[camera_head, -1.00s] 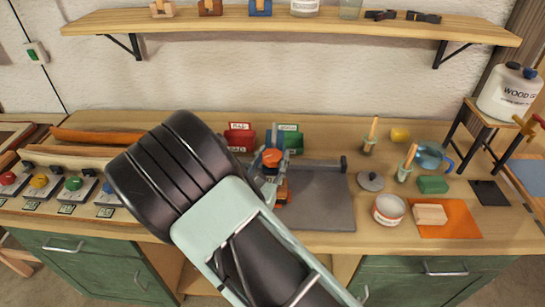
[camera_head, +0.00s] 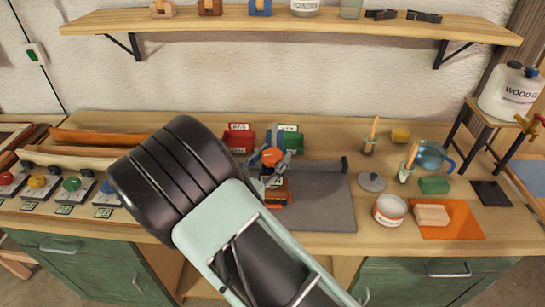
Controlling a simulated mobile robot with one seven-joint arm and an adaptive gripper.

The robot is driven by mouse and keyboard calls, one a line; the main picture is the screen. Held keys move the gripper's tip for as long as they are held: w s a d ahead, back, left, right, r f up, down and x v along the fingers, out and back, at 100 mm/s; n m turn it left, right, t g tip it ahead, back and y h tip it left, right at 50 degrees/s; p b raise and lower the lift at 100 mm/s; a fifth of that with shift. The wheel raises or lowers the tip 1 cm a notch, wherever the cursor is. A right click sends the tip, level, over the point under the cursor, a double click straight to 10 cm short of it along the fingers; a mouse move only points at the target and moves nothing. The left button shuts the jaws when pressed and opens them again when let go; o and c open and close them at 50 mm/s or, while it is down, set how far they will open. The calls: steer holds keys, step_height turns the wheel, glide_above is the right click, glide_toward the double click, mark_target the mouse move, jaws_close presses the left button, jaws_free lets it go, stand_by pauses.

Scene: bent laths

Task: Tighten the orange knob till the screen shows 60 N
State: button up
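The orange knob (camera_head: 272,156) shows beyond the end of my arm, near the middle of the workbench. My gripper (camera_head: 272,167) is at the knob, with grey finger parts beside and just in front of it. The parts overlap, and I cannot tell whether the fingers touch or grip the knob. Another orange part (camera_head: 279,194) shows just below, at the left edge of the grey mat. My dark arm link hides much of the area to the left. I can make out no screen or force reading.
A red bin (camera_head: 239,140) and a green bin (camera_head: 291,139) stand behind the knob. The grey mat (camera_head: 325,200) is mostly clear. A white tin (camera_head: 390,210) and an orange sheet (camera_head: 460,228) lie to the right. Clamps with coloured knobs (camera_head: 71,184) stand at left.

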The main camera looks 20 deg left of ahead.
steer(key=shift+o, duration=1.3)
steer(key=shift+s, duration=0.15)
steer(key=v, duration=1.1)
steer(key=shift+s, duration=0.35)
steer(key=shift+a, duration=0.1)
